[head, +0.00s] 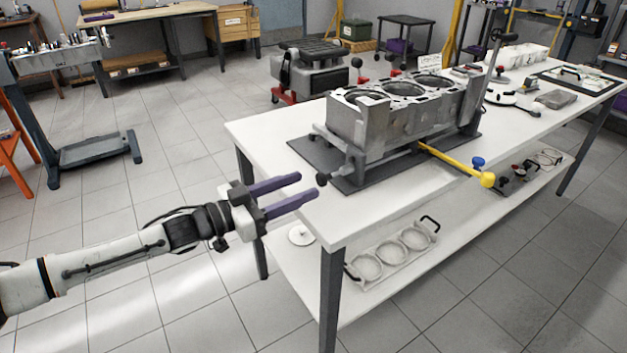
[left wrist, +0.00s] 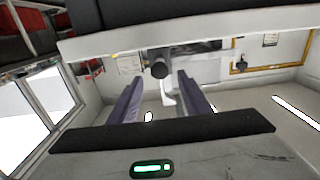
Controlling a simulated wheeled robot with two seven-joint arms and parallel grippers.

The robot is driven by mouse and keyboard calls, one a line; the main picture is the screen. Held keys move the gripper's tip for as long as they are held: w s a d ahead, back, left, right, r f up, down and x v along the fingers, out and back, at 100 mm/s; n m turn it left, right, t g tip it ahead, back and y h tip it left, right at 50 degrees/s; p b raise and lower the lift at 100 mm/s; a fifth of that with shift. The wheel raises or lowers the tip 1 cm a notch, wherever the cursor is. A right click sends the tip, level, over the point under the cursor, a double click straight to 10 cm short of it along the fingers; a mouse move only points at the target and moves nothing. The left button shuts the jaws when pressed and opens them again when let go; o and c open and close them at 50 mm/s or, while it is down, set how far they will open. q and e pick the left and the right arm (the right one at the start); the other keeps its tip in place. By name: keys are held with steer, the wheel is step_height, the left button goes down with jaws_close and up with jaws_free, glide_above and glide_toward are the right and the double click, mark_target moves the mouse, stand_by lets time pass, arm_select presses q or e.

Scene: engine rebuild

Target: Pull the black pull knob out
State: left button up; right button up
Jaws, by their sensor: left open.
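The black pull knob (head: 322,180) is a small dark round end on a rod at the near left end of the engine stand, low beside the dark mat. In the left wrist view, a dark round knob (left wrist: 159,69) shows between the purple fingertips. My left gripper (head: 309,185) reaches in from the left. Its two purple fingers are open and point at the knob, with the tips just short of it or level with it; I see no contact. It also shows in the left wrist view (left wrist: 160,76). My right gripper is not in view.
The grey engine block (head: 375,125) stands on a dark mat (head: 312,152) on the white table (head: 262,132). A yellow bar with a round end (head: 487,180) sticks out at the front. A lower shelf holds a plate with rings (head: 390,255). The table's near left corner is bare.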

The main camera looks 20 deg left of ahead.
arm_select(q)
steer(key=shift+v, duration=2.25)
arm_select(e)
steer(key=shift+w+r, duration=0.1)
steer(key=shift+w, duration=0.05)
